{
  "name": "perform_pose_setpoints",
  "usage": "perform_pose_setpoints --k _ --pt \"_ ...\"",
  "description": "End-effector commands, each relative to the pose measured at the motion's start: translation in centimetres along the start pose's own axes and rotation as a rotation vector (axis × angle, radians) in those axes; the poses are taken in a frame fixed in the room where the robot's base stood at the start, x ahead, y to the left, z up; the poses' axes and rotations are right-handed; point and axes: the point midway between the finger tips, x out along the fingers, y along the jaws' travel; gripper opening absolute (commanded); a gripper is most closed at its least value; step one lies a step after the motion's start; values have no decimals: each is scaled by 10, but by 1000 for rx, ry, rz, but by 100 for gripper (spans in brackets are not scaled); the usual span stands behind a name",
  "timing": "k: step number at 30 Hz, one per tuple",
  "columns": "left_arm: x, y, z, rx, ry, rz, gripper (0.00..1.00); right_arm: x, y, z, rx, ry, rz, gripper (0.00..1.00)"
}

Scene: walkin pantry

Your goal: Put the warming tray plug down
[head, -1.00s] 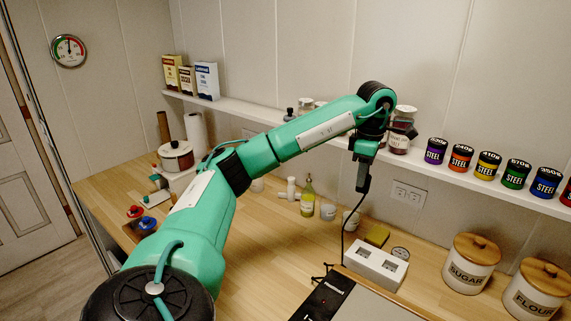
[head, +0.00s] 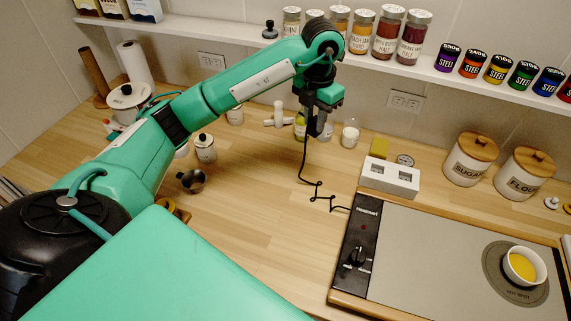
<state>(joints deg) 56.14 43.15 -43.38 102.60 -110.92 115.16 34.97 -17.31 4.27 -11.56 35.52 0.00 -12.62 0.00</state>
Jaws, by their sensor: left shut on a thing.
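My left gripper (head: 314,122) is shut on the warming tray plug, which is small, dark and mostly hidden between the fingers. It holds the plug above the back of the wooden counter. The black cord (head: 303,165) hangs from it, reaches the counter and runs in kinks to the warming tray (head: 420,250). The tray has a grey top, a wooden rim and a black control strip with a knob (head: 358,255). My right gripper is not in view.
A white block with two dark openings (head: 390,180) stands behind the tray. A wall outlet (head: 404,101) is above it. Small bottles and cups stand behind the gripper. The counter (head: 250,215) left of the tray is largely clear.

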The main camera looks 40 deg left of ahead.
Motion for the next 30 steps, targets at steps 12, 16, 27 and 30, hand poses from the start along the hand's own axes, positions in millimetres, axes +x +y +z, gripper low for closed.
perform_pose_setpoints --k 12,16,27,30 --pt "66 -6 -2 -34 7 -4 2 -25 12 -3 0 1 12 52" --pt "101 -7 -2 -33 6 -5 2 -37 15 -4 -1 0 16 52" --pt "159 -7 -1 -31 0 -4 2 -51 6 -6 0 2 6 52" --pt "166 -7 -1 -31 1 -4 2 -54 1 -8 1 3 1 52"
